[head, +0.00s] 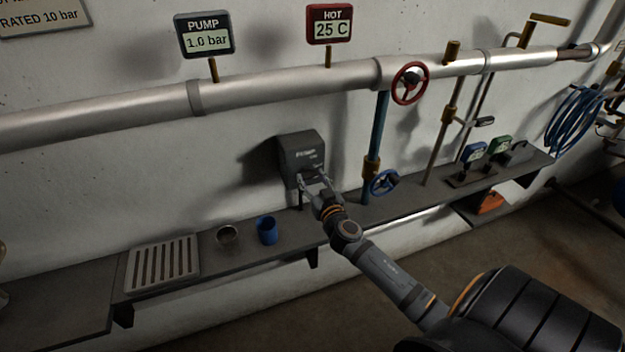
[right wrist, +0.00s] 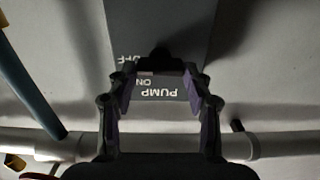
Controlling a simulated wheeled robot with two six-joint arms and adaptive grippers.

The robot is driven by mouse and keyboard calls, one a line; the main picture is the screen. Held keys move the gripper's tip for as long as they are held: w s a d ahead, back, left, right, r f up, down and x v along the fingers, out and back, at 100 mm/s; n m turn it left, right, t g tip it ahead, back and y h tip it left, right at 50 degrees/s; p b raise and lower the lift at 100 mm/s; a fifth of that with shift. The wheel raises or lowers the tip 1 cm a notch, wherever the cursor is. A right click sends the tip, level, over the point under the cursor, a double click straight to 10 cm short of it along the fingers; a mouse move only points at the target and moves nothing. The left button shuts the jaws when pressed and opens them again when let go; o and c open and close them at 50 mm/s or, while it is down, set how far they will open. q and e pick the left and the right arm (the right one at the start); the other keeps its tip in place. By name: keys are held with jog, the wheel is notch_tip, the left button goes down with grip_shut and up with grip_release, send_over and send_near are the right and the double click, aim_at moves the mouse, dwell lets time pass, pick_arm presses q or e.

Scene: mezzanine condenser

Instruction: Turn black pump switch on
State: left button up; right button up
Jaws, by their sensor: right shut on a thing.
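The grey pump box (head: 301,152) is on the wall above the shelf, left of the blue vertical pipe. In the right wrist view the box (right wrist: 160,20) is upside down, with the words PUMP, ON and part of OFF readable. The black pump switch (right wrist: 160,61) is on its face between my fingertips. My right gripper (head: 314,178) reaches the front of the box and is shut on the switch; it also shows in the right wrist view (right wrist: 160,73). The fingers partly hide the switch, and I cannot tell its exact setting. My left gripper is out of view.
The shelf (head: 80,288) carries a slatted tray (head: 163,265), a metal bowl (head: 227,235) and a blue cup (head: 267,230). A blue valve wheel (head: 384,183) is close right of my gripper. The pump display (head: 205,36) reads 1.0 bar; the hot display (head: 329,24) reads 25 C.

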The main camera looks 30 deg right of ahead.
jog(key=shift+c, duration=0.2)
jog(key=n+b, duration=0.1)
jog(key=n, duration=0.4)
jog(key=shift+a+n, duration=0.1)
jog(key=shift+n, duration=0.3)
jog(key=n, duration=0.5)
jog(key=shift+f+n, duration=0.1)
jog(key=shift+n, duration=0.3)
jog(key=o, duration=1.2)
jog(key=shift+w+a, duration=0.1)
jog(key=shift+c, duration=0.2)
jog(key=v, duration=1.2)
